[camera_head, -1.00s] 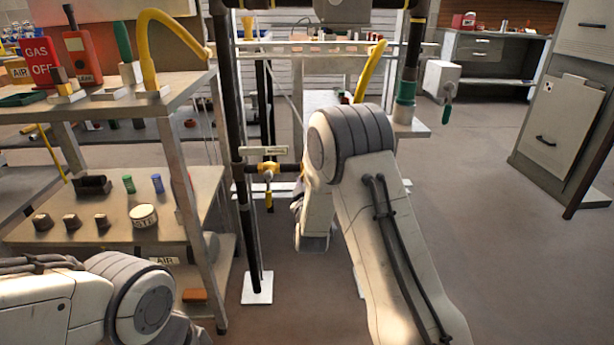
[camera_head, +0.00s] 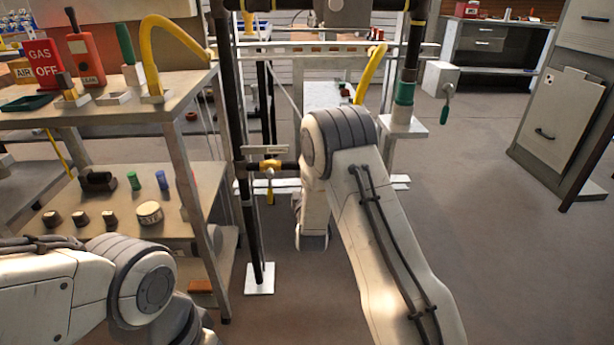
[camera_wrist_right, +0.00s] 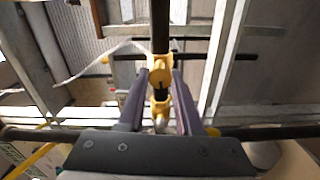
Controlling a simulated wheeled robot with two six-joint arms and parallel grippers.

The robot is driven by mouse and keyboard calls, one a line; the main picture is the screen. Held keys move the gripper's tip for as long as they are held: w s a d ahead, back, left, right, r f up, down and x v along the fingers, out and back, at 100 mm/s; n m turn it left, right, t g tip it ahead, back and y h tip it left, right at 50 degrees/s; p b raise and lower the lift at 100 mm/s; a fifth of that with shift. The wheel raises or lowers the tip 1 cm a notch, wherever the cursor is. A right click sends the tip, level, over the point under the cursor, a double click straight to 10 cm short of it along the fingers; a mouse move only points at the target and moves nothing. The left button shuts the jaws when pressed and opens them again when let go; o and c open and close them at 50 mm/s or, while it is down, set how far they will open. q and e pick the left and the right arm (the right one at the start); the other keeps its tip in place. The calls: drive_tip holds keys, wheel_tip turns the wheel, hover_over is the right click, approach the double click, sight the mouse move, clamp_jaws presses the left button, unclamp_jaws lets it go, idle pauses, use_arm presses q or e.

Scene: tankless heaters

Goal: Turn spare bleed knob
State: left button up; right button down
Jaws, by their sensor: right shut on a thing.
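A yellow fitting (camera_wrist_right: 160,72) sits on a dark pipe in the right wrist view, with a smaller yellow part (camera_wrist_right: 160,108) below it, toward the camera. My right gripper (camera_wrist_right: 160,82) has its two dark fingers on either side of the yellow piece and is shut on it. I cannot tell clearly which part is the knob. In the head view, a yellow valve (camera_head: 271,165) with a hanging yellow handle and a small label sits on the pipe frame. My own right arm hides the right gripper there. My left gripper is out of view; only the left arm shows.
Dark upright pipes (camera_head: 247,200) and pale rails (camera_head: 300,50) stand close around the right arm. A bench (camera_head: 130,112) at the left holds a red GAS OFF sign (camera_head: 42,62) and tools. Its lower shelf (camera_head: 120,195) holds small knobs and cans. Floor at the right is clear.

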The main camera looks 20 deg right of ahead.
drive_tip(key=shift+s+d+f+n, duration=0.1)
drive_tip(key=shift+f+n, duration=0.05)
drive_tip(key=shift+n, duration=0.25)
drive_tip(key=c, duration=0.6)
unclamp_jaws()
drive_tip(key=p+v, duration=0.2)
drive_tip(key=v, duration=0.8)
drive_tip(key=shift+s+p, duration=0.2)
drive_tip(key=shift+p, duration=0.2)
